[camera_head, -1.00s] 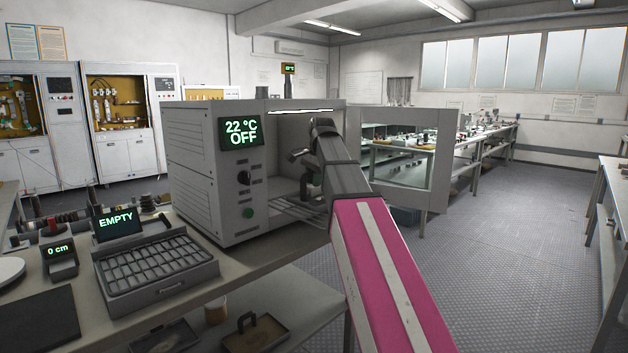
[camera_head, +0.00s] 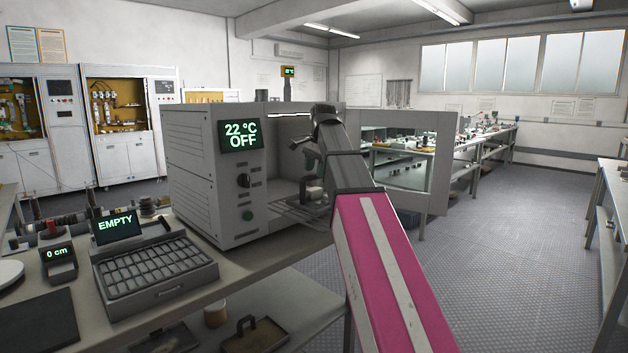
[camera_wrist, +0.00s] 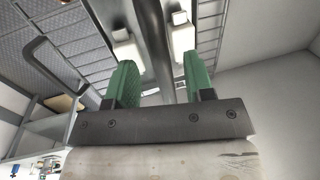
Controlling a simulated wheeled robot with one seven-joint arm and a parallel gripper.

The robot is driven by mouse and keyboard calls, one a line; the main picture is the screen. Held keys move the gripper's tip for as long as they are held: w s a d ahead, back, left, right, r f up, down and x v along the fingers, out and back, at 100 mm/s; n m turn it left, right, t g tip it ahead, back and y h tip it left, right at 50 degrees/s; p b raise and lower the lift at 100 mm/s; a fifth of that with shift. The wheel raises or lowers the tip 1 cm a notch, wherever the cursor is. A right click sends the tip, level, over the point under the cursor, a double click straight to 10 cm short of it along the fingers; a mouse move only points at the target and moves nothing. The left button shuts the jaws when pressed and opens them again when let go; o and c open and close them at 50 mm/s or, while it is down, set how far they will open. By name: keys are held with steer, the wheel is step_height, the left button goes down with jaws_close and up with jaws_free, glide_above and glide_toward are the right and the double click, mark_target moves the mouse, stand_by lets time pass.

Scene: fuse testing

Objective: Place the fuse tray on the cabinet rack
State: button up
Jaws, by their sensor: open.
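The grey test cabinet (camera_head: 190,170) stands on the bench with its door (camera_head: 400,165) open to the right. Its wire rack (camera_head: 292,207) also shows in the wrist view (camera_wrist: 208,25). A small pale and dark load (camera_head: 314,195), apparently the fuse tray, sits at rack level; its outline is partly hidden. In the wrist view two white blocks (camera_wrist: 183,36) lie near my fingertips, with a grey strip (camera_wrist: 152,45) between them. My gripper (camera_head: 311,165) is inside the cabinet opening above the load. Its green fingers (camera_wrist: 160,80) are apart, with the strip between them; contact is unclear.
A grey compartment tray (camera_head: 155,270) and a display reading EMPTY (camera_head: 117,224) stand on the bench at left. The cabinet display (camera_head: 241,135) reads 22 °C OFF. A handled tray (camera_head: 252,335) lies on the lower shelf. Open floor (camera_head: 510,260) lies at right.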

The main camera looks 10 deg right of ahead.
step_height(320, 180, up, 7)
steer(key=s, duration=0.1)
steer(key=shift+d, duration=0.4)
steer(key=shift+d, duration=0.1)
